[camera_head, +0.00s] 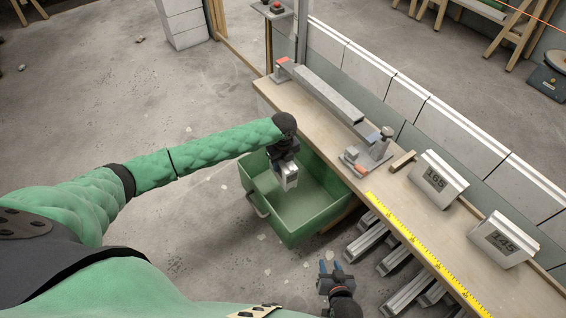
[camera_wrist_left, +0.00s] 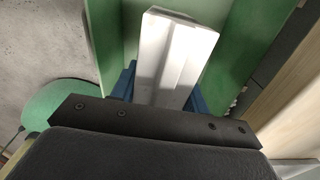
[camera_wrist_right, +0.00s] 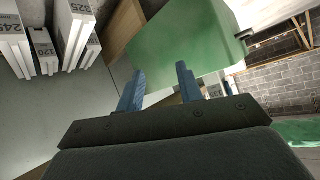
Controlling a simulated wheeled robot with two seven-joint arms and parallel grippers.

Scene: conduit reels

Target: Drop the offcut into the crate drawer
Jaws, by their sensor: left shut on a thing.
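The offcut (camera_head: 290,182) is a short white-grey piece of channel. My left gripper (camera_head: 286,168) is shut on it and holds it over the green crate drawer (camera_head: 277,228), which is pulled out below the bench. In the left wrist view the offcut (camera_wrist_left: 175,58) sticks out between the blue fingers, with the green drawer (camera_wrist_left: 245,45) behind it. How high it hangs above the drawer floor is hard to tell. My right gripper (camera_head: 330,270) is open and empty in front of the drawer, near the channel pieces. Its blue fingers (camera_wrist_right: 160,90) stand apart in the right wrist view.
The wooden bench (camera_head: 400,215) carries a long grey channel (camera_head: 325,95), a clamp-like fixture (camera_head: 372,150), a yellow ruler (camera_head: 425,250), and blocks marked 165 (camera_head: 438,180) and 145 (camera_head: 503,240). Several channel lengths (camera_head: 395,262) lie below the bench. The floor at left is mostly open.

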